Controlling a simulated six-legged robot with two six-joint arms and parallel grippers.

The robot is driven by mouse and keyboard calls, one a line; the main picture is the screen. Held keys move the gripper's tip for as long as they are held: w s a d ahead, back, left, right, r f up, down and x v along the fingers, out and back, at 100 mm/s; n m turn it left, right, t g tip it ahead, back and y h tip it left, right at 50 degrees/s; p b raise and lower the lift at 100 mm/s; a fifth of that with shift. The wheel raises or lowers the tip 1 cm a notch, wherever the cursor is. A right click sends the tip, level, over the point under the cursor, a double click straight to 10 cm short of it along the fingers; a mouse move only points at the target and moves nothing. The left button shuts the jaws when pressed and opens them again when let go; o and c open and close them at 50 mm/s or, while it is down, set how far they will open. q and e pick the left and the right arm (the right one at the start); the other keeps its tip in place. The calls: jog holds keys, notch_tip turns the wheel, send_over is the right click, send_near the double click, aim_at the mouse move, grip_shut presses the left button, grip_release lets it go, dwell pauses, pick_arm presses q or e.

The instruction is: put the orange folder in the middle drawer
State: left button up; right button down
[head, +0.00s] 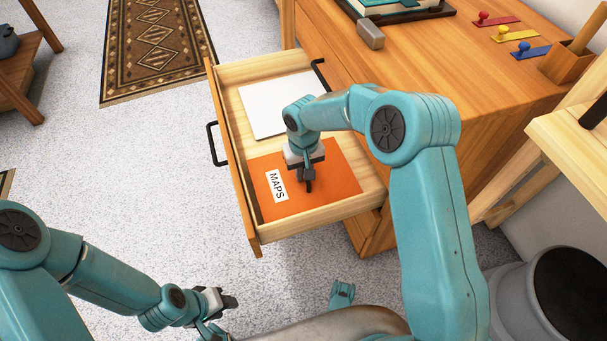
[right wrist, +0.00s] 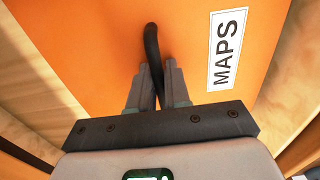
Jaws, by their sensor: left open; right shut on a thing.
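The orange folder (head: 338,182) with a white MAPS label lies flat within the open drawer (head: 233,165), in its near half. Whether it touches the drawer floor cannot be told. My right gripper (head: 308,184) is over the folder, shut on its black strap-like handle (right wrist: 151,45). The folder (right wrist: 75,40) fills most of the right wrist view. My left gripper (head: 230,301) is open and empty, low at the bottom left, away from the drawer. My right forearm hides part of the drawer. Whether other drawers lie above and below is hard to see.
A white folder or sheet (head: 270,105) lies in the drawer's far half. The wooden desk top (head: 460,65) holds a grey block (head: 370,34), coloured tags with knobs and a wooden holder. A dark bin (head: 570,285) stands at the right. The floor left of the drawer is clear.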

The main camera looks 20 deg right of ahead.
jog(key=shift+w+f, duration=0.1)
jog(key=shift+f, duration=0.95)
pick_arm(q)
jog(key=shift+a+f, duration=0.1)
jog(key=shift+f, duration=0.35)
pick_arm(e)
jog(key=c, duration=1.1)
grip_release()
jog(key=shift+r, duration=0.3)
notch_tip(320, 180, up, 12)
jog(key=p, duration=0.4)
jog(key=shift+f, duration=0.2)
pick_arm(q)
jog(key=r, duration=0.4)
jog(key=shift+s+d, duration=0.4)
